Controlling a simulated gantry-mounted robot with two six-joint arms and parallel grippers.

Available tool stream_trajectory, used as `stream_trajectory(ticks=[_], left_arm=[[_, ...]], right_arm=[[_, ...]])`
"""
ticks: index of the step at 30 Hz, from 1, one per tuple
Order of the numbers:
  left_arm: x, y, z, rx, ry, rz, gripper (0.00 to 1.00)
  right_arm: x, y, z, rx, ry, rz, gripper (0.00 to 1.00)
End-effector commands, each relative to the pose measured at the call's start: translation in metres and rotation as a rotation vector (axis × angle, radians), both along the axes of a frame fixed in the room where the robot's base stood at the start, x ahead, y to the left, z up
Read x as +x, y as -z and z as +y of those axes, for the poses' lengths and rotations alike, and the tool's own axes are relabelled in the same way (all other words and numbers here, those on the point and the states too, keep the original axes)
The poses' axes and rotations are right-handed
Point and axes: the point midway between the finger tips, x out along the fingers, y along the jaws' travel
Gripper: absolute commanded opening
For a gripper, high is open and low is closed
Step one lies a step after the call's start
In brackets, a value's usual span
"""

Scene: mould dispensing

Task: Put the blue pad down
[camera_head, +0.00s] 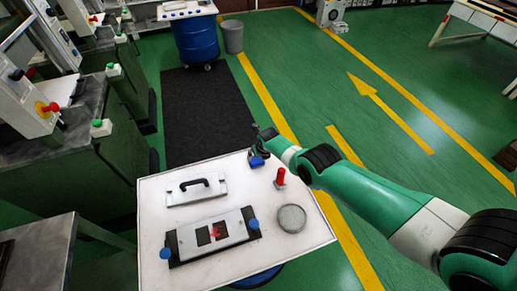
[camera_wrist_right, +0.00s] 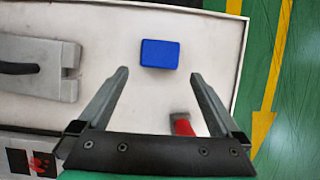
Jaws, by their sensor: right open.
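The blue pad (camera_wrist_right: 160,54) is a small rectangular block lying flat on the white tabletop (camera_wrist_right: 115,93) in the right wrist view. It also shows near the far right edge of the table in the head view (camera_head: 257,162). My right gripper (camera_wrist_right: 159,75) is open and empty, with its two fingers apart. In the wrist view the pad lies just beyond the fingertips, between their lines, with no contact visible. In the head view the right gripper (camera_head: 259,149) is close by the pad and partly covers it. My left gripper is in neither view.
A red-handled tool (camera_head: 280,177) stands near the pad. A grey round disc (camera_head: 291,218), a metal plate with a black handle (camera_head: 196,189) and a mould with blue knobs (camera_head: 212,238) share the table. A blue drum (camera_head: 196,42) and machines stand beyond.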

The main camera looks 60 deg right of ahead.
Motion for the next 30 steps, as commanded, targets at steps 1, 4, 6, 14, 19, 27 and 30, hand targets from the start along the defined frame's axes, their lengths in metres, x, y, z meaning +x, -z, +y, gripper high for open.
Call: stream_trajectory(ticks=[1, 4, 6, 14, 19, 27, 30], left_arm=[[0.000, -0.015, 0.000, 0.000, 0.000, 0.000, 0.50], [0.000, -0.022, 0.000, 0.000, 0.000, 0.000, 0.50], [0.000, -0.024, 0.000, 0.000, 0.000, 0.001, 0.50], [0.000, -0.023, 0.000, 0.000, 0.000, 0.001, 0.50], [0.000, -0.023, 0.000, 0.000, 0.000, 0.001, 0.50], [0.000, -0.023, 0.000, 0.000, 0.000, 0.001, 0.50], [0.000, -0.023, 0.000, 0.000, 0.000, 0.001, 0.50]], right_arm=[[-0.002, -0.012, 0.002, 0.000, -0.001, 0.001, 1.00], [-0.003, -0.015, 0.003, 0.000, 0.000, 0.000, 1.00], [-0.004, -0.015, 0.004, 0.000, 0.000, 0.000, 1.00], [-0.004, -0.013, 0.004, 0.000, 0.000, 0.000, 1.00], [0.000, -0.016, 0.004, -0.002, 0.009, -0.014, 1.00], [0.132, -0.161, 0.024, 0.086, 0.357, -0.559, 1.00], [0.181, -0.263, 0.062, 0.279, 0.522, -0.890, 1.00]])
